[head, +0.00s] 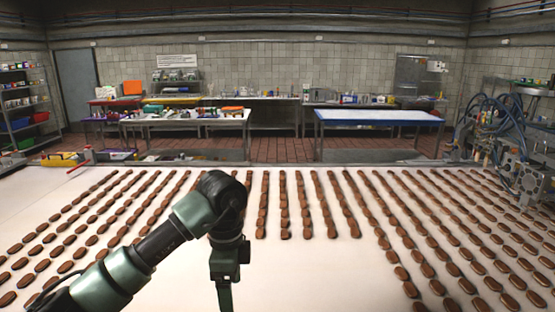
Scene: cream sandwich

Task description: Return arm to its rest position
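My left arm comes in from the lower left, dark green and black, and bends downward at its wrist. My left gripper (223,292) points down over the white surface (310,280), in front of the brown rows. It shows edge-on and is cut by the lower picture edge, so I cannot tell whether it is open or shut. My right gripper and arm are not in view. Brown oblong biscuits (303,215) lie in many long rows on the white surface.
The front middle of the white surface is bare. Rows of biscuits reach both sides. A machine with blue hoses (515,135) stands at the right. A small yellow tray (62,159) is at the far left edge. Worktables (375,117) stand farther back, with a shelf (28,105) at the left.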

